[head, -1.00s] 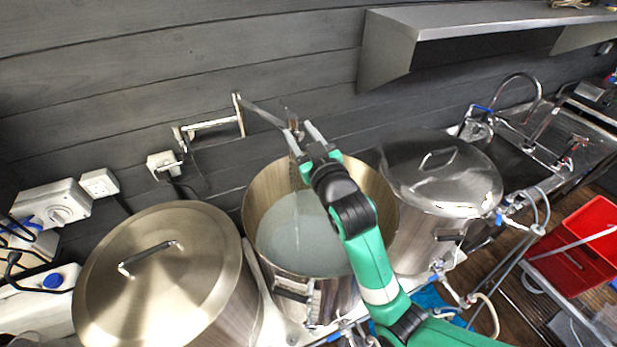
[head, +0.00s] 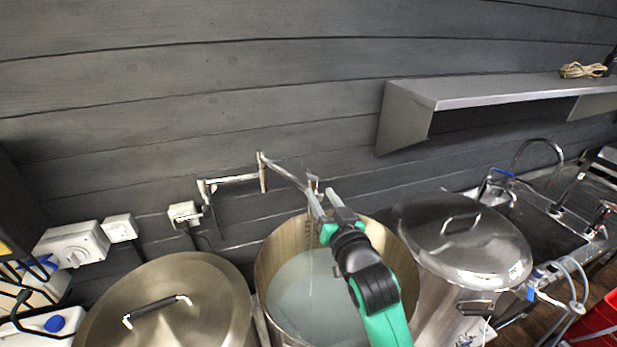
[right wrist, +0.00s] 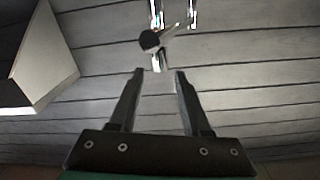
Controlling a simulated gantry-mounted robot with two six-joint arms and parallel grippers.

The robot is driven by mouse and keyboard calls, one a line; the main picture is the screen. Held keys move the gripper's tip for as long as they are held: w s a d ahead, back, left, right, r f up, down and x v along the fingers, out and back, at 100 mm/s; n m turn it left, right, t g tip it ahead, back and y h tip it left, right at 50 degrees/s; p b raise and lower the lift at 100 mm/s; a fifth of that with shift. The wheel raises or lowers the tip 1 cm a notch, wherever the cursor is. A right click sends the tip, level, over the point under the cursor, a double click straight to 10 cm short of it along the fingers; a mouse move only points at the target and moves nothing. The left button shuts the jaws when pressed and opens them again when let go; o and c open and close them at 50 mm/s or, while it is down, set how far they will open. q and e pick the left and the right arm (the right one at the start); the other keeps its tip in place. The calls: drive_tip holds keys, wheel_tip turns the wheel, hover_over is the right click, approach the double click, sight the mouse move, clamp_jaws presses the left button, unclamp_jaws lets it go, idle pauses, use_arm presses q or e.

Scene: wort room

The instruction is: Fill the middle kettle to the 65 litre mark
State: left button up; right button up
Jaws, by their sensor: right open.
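The middle kettle (head: 266,262) stands open, with pale, cloudy-looking water (head: 300,295) inside. A jointed wall tap (head: 285,175) reaches out over its back rim. A thin pale streak, looking like a water stream, drops below the tap end to the water. A marked strip seems to run down the inner back wall; its figures are too small to read. My right gripper (head: 323,192) is open at the tap's end, above the kettle. In the right wrist view, a dark-ended tap lever (right wrist: 152,40) lies just beyond the open fingertips (right wrist: 157,72). My left gripper is not in view.
Lidded kettles stand at left (head: 170,300) and right (head: 462,240). A metal shelf (head: 490,95) juts from the wall at upper right. A sink (head: 530,225) with taps lies right. Sockets (head: 75,243) sit on the wall at left, and a red crate (head: 600,320) is at lower right.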

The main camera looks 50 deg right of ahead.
sight(302, 163)
drive_tip(key=shift+w+d+f+b, duration=0.1)
drive_tip(key=shift+w+d+b, duration=0.2)
drive_tip(key=shift+w, duration=0.2)
drive_tip(key=x, duration=1)
drive_tip(key=shift+w+d+p, duration=0.1)
drive_tip(key=shift+w+p, duration=0.15)
drive_tip(key=shift+p, duration=0.05)
drive_tip(key=shift+c, duration=0.3)
clamp_jaws()
